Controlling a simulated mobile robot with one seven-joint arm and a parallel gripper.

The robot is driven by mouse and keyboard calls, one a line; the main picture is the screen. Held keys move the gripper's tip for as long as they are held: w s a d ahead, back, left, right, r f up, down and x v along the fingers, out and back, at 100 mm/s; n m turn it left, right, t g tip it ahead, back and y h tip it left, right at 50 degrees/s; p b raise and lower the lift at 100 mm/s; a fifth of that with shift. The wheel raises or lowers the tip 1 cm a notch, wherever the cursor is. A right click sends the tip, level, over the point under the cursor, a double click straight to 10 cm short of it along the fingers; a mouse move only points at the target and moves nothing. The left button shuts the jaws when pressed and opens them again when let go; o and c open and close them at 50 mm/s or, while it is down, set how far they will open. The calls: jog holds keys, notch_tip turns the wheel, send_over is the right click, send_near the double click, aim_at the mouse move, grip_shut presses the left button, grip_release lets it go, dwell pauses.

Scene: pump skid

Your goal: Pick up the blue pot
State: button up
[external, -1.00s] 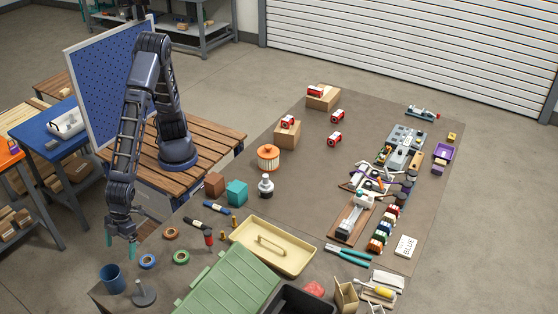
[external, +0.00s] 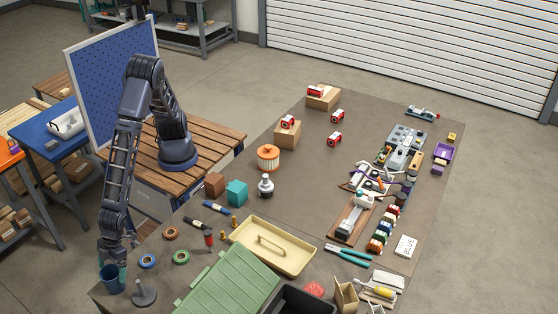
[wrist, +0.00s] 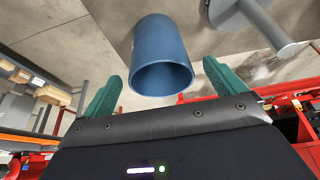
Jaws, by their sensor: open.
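The blue pot (external: 110,281) stands upright at the near left corner of the grey-brown work surface. My gripper (external: 113,263) is right over it in the external view, and its fingers partly hide the pot's rim. In the wrist view the blue pot (wrist: 160,50) shows its open mouth, centred between the two green fingers of my gripper (wrist: 162,72). The fingers are spread wide with a gap on each side of the pot. I see no contact.
A grey stand with a round base (external: 144,295) is close to the pot's right. A blue tape roll (external: 147,261) and a green tape roll (external: 181,257) lie behind it. A green lid-like panel (external: 228,285) lies further right. The surface edge is close on the left.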

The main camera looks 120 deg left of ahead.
aim_at(111, 276)
jog(key=x, duration=0.3)
jog(key=shift+d+f, duration=0.15)
jog(key=shift+f, duration=0.15)
jog(key=c, duration=1.3)
jog(key=shift+r, duration=0.1)
